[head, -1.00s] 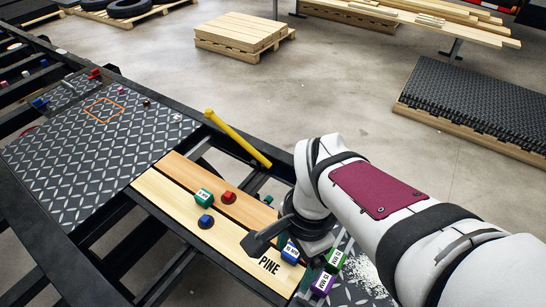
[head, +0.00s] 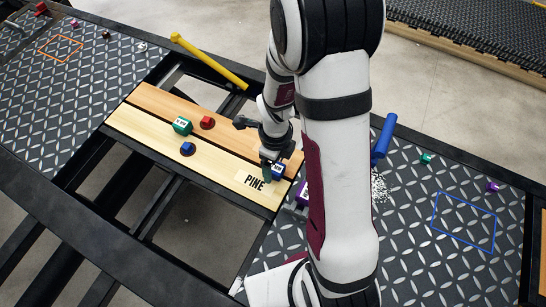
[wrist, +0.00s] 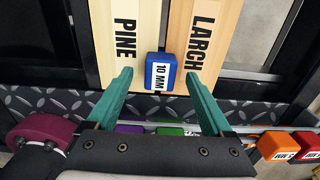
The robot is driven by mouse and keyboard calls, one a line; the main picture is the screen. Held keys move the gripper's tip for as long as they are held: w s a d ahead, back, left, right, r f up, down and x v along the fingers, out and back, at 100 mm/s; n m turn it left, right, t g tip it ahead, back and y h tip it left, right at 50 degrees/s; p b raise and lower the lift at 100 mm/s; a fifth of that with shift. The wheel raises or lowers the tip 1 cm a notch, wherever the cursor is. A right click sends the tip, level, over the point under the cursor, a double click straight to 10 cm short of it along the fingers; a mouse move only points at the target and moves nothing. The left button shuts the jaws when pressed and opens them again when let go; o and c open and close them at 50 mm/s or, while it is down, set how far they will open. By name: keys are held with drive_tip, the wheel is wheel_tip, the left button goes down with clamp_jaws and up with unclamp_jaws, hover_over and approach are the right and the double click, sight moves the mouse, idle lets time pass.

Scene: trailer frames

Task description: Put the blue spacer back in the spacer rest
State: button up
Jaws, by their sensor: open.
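The blue spacer (wrist: 161,74), marked 10 MM, sits across the gap between the PINE board (wrist: 128,35) and the LARCH board (wrist: 200,40), near their ends. It also shows in the head view (head: 278,171), partly hidden by my gripper (head: 270,168). In the wrist view my gripper (wrist: 158,79) is open, its green fingers on either side of the spacer with gaps at both sides. A light grey strip (wrist: 262,128) beside several other spacers may be the spacer rest; my gripper and arm hide much of it.
Purple (wrist: 130,128), green (wrist: 170,131), orange (wrist: 278,147) and red (wrist: 306,141) spacers lie near the board ends. A green block (head: 182,126), red knob (head: 207,122) and blue knob (head: 187,148) sit on the boards. A yellow bar (head: 208,60) lies behind.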

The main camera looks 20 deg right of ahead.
sight(277, 165)
wheel_tip(277, 165, down, 2)
drive_tip(key=shift+f, duration=0.25)
clamp_jaws()
drive_tip(key=shift+r, duration=0.1)
drive_tip(key=shift+n, duration=0.3)
drive_tip(key=r, duration=0.9)
drive_tip(key=shift+w+d+r, duration=0.15)
drive_tip(key=shift+d+r, duration=0.15)
drive_tip(key=shift+r, duration=0.1)
drive_tip(key=w+d+r+n, duration=0.1)
drive_tip(key=d+r+n, duration=0.1)
drive_tip(key=d+n, duration=0.6)
drive_tip(key=w+d+r+n, duration=0.2)
drive_tip(key=d+n, duration=0.7)
drive_tip(key=shift+r+n, duration=0.15)
drive_tip(key=shift+n, duration=0.15)
